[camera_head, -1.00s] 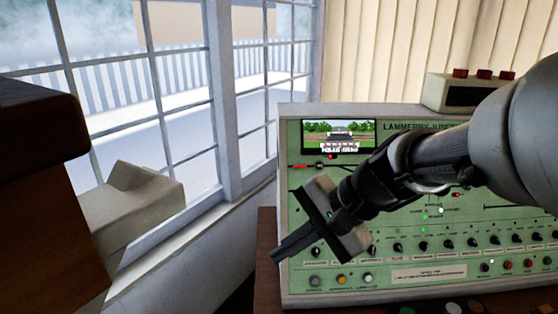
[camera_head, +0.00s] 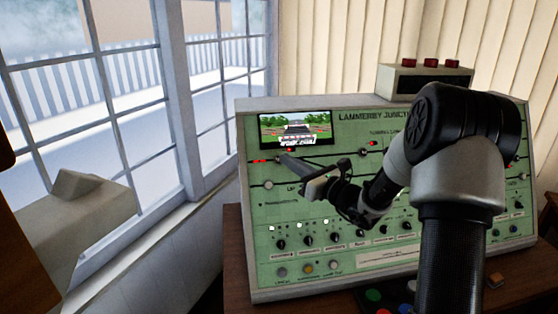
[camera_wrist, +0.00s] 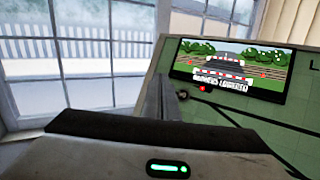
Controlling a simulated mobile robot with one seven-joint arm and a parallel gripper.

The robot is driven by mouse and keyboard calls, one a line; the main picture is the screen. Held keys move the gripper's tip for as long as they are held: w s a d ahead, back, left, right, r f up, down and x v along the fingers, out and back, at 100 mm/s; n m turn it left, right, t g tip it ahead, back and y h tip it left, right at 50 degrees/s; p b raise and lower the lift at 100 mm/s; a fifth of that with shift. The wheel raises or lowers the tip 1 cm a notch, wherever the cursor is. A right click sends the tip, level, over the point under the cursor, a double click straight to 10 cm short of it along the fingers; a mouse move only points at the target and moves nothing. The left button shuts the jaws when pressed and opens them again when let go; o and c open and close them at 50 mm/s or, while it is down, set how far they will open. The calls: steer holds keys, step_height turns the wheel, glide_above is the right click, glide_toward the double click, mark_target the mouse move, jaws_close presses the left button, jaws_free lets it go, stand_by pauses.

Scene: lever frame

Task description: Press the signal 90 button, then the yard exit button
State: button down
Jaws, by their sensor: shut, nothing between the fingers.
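The green control panel (camera_head: 258,226) headed LAMMERBY JUNCTION stands on a desk. I cannot read which buttons are signal 90 and yard exit. My gripper (camera_head: 284,160) is shut and empty in front of the panel's upper left, its tips just below the screen (camera_head: 295,130). A red lamp (camera_head: 290,150) shows beside the tips. In the wrist view the fingers (camera_wrist: 160,105) point at the panel, left of a dark round button (camera_wrist: 182,97) and a red lamp (camera_wrist: 202,88). I cannot tell whether the tips touch the panel. My arm hides much of the panel's right part.
A row of black knobs (camera_head: 309,240) and several round buttons (camera_head: 308,268) line the lower panel. Coloured buttons (camera_head: 373,295) lie at the desk front. Windows (camera_head: 90,100) are on the left.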

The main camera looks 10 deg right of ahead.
steer(key=shift+w+f, duration=0.1)
stand_by(0.3)
steer(key=w+f+b, duration=0.3)
steer(key=w+f, duration=0.1)
steer(key=w, duration=0.3)
steer(key=shift+w, duration=0.35)
stand_by(0.6)
stand_by(1.3)
steer(key=shift+w+f+b, duration=0.15)
steer(key=shift+w+b, duration=0.15)
steer(key=shift+w, duration=0.05)
steer(key=shift+w+f, duration=0.25)
steer(key=shift+w, duration=0.15)
stand_by(0.7)
steer(key=shift+s, duration=0.1)
steer(key=shift+s+r, duration=0.4)
steer(key=shift+s, duration=0.3)
